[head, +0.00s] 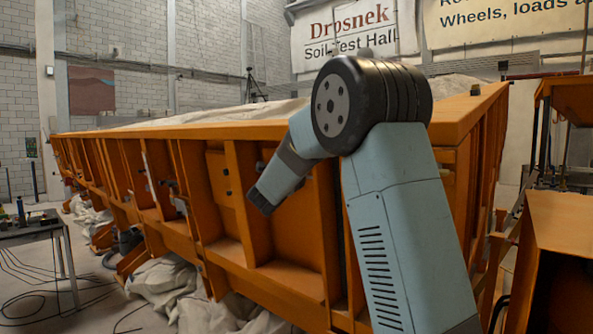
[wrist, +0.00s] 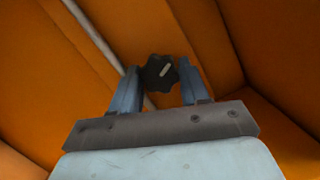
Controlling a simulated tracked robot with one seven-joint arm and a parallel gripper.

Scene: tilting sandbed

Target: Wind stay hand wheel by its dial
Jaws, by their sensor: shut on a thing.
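The hand wheel (wrist: 159,72) is a small black lobed knob with a pale pointer mark on its face, in the middle of the wrist view. My gripper (wrist: 157,80) has one blue-grey finger on each side of it and is shut on it. A pale thin rod (wrist: 98,38) runs diagonally behind the left finger along the orange steel. I cannot make out a dial with readable marks. In the head view my arm bends down to the side of the orange sandbed (head: 225,190); the wheel and fingertips cannot be made out there.
Orange ribs and panels (wrist: 205,35) lie close around my gripper. In the head view a table (head: 35,228) with small items stands at the left, with cables on the floor. Crumpled pale sheeting (head: 165,285) lies under the bed. Another orange frame (head: 555,230) stands at the right.

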